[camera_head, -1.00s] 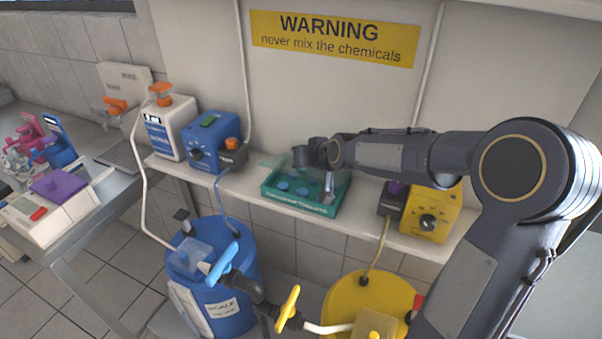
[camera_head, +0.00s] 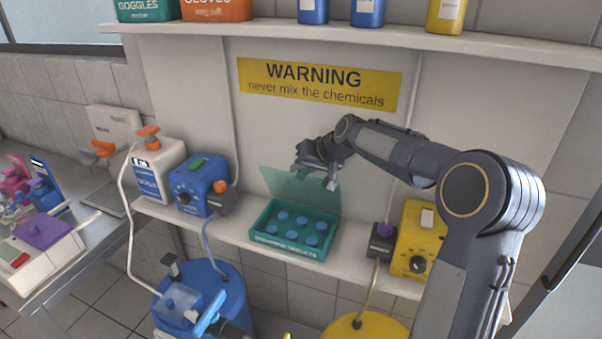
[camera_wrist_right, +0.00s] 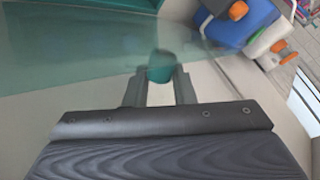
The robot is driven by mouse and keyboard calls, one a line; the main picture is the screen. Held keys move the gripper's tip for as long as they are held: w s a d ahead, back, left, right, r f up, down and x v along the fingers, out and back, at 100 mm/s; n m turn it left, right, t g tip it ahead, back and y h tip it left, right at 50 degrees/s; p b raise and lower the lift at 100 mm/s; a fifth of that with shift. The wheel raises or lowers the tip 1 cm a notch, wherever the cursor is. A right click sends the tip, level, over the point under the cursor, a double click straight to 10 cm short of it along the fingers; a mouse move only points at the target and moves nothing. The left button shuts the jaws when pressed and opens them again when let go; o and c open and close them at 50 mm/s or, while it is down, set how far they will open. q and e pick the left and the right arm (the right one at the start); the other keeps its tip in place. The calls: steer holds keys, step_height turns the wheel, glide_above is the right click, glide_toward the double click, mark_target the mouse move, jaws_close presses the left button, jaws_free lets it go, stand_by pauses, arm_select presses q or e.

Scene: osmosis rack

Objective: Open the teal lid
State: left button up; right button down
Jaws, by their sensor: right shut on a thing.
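The teal tray box (camera_head: 262,240) stands on the shelf with several blue round tablets inside. Its see-through teal lid (camera_head: 285,188) is raised and stands up at the back of the box, leaving the tablets uncovered. My right gripper (camera_head: 315,181) is at the lid's upper edge. In the right wrist view, its two fingers (camera_wrist_right: 160,88) are shut on a small teal tab (camera_wrist_right: 161,66) at the lid's edge. The see-through lid (camera_wrist_right: 80,60) spreads across the upper left there. My left gripper is not in view.
A blue pump unit (camera_head: 202,185) and a white bottle (camera_head: 156,172) stand left of the box. A yellow unit (camera_head: 418,240) stands to the right, beneath my right arm. A warning sign (camera_head: 320,84) is on the wall behind, with an upper shelf (camera_head: 270,35) above.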

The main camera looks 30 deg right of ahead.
steer(key=shift+w+d+f, duration=0.2)
steer(key=shift+d, duration=0.3)
steer(key=shift+f, duration=0.1)
steer(key=c, duration=1.7)
jaws_free()
steer(key=o, duration=0.4)
steer(key=shift+d, duration=0.15)
steer(key=shift+o, duration=0.2)
steer(key=b+v, duration=0.1)
steer(key=v, duration=0.6)
steer(key=shift+s+r+b, duration=0.3)
